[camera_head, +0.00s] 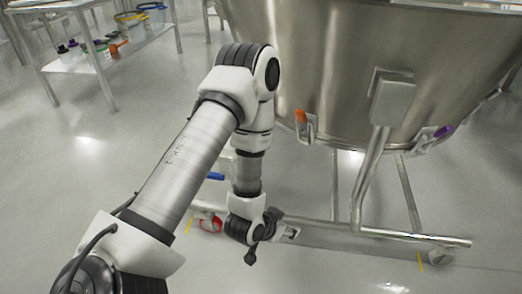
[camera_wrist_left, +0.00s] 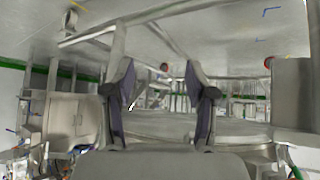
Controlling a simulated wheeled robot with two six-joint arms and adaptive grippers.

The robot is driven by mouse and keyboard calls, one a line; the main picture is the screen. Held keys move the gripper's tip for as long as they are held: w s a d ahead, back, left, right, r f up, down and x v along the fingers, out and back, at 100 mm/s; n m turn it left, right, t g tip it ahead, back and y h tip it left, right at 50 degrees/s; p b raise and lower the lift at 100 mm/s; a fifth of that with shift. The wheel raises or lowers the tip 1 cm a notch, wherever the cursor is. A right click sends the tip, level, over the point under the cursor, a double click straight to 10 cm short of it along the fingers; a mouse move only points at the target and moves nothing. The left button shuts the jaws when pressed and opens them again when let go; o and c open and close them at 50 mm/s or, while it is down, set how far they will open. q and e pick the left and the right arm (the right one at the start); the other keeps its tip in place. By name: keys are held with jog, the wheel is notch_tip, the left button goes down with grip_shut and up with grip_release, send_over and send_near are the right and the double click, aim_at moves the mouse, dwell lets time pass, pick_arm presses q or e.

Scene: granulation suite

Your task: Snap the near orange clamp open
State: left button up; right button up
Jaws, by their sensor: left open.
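The orange clamp (camera_head: 301,116) sits at the lower rim of the large steel vessel (camera_head: 310,60), with a metal loop hanging beside it. A second clamp, with a purple tip (camera_head: 443,131), is on the same rim farther right. My left gripper (camera_head: 290,234) is below and apart from the orange clamp, low near the vessel's base frame. In the left wrist view its two fingers (camera_wrist_left: 160,95) stand wide apart with nothing held between them. I cannot make out the orange clamp there. My right gripper is out of view.
The wheeled base frame (camera_head: 400,236) runs under the vessel, with a caster (camera_head: 440,256) at right and a red item (camera_head: 211,223) near my arm. A shelved table (camera_head: 100,65) with small containers stands at the back left. Open floor lies between.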

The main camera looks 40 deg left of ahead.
pick_arm(q)
jog(key=s+d+f+g+b, duration=0.1)
jog(key=s+d+f+g, duration=0.2)
jog(key=s+f+g, duration=0.3)
jog(key=shift+s+f, duration=1.8)
jog(key=shift+s, duration=1.75)
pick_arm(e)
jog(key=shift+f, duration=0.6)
pick_arm(q)
jog(key=s+f+g, duration=0.2)
jog(key=s+g, duration=0.1)
jog(key=s, duration=0.4)
notch_tip(320, 180, up, 38)
jog(key=p, duration=3.7)
jog(key=shift+w+d+p, duration=0.2)
jog(key=shift+d+p, duration=0.15)
jog(key=shift+d, duration=0.05)
jog(key=shift+r, duration=0.1)
jog(key=c, duration=0.5)
jog(key=shift+f, duration=0.2)
grip_shut()
jog(key=shift+w+f, duration=0.1)
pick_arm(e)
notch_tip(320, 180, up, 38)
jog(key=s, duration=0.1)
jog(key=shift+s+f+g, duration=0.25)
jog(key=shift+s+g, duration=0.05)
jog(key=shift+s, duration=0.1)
